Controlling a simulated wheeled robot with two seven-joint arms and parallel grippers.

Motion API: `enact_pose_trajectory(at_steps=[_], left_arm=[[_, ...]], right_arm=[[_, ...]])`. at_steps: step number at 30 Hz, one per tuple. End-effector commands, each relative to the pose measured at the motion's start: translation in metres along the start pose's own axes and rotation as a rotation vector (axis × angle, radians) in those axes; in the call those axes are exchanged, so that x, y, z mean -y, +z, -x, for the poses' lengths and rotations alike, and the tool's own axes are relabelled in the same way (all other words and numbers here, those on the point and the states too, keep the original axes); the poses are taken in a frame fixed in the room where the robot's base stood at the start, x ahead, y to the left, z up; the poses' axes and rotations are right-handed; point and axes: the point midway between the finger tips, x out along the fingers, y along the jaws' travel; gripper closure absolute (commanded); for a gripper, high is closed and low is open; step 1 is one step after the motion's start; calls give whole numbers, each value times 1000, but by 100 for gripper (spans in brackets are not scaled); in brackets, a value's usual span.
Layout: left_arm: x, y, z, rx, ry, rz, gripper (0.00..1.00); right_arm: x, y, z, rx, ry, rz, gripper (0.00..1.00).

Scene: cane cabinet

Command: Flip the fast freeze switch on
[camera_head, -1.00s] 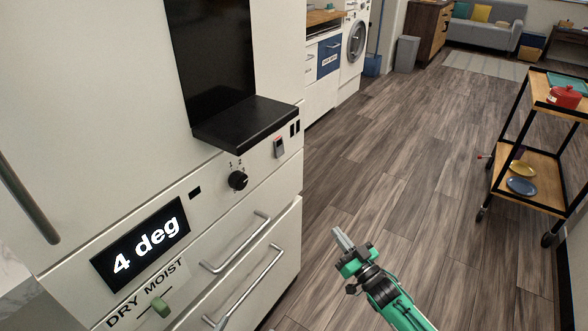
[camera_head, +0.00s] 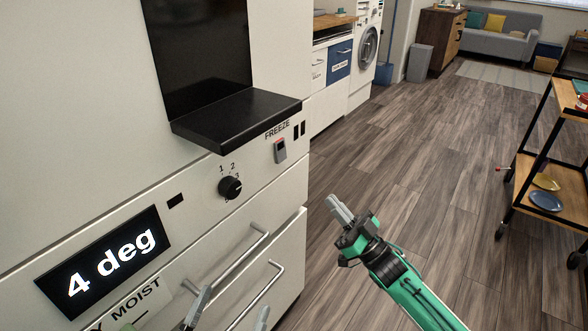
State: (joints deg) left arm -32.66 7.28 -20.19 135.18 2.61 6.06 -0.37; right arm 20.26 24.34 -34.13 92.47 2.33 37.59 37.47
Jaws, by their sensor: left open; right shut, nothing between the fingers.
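The freeze switch (camera_head: 280,151) is a small grey rocker with a reddish mark, on the white fridge panel under the FREEZE label (camera_head: 277,131). Its exact position is too small to tell. My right gripper (camera_head: 338,207), on a green arm, is shut and empty, in front of the panel's right edge, below and to the right of the switch and apart from it. My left gripper (camera_head: 228,316) is open at the bottom edge; only its fingertips show, in front of the drawer fronts.
A black dispenser ledge (camera_head: 236,121) juts out left of the switch. A numbered black dial (camera_head: 230,187), a "4 deg" display (camera_head: 104,262) and metal drawer handles (camera_head: 230,268) lie below. A cart (camera_head: 545,185) stands right; wooden floor (camera_head: 420,150) between is clear.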

Motion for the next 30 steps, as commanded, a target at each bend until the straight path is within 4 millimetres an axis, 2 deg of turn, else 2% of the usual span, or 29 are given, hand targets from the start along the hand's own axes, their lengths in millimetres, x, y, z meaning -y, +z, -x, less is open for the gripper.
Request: enact_pose_trajectory(at_steps=[5,17,19,24,30], left_arm=[[1,-4,-2,-30,0,-6,1],[6,-42,-7,-236,2,-34,1],[8,-53,-7,-303,4,-43,1],[9,-75,-5,-422,8,-59,1],[10,-86,-3,-482,11,-67,1]], right_arm=[[0,0,-18,-3,-2,1,100],[0,0,-103,-3,-1,1,100],[0,11,-108,0,0,0,100],[0,23,-121,-1,0,0,100],[0,28,-127,1,0,0,100]])
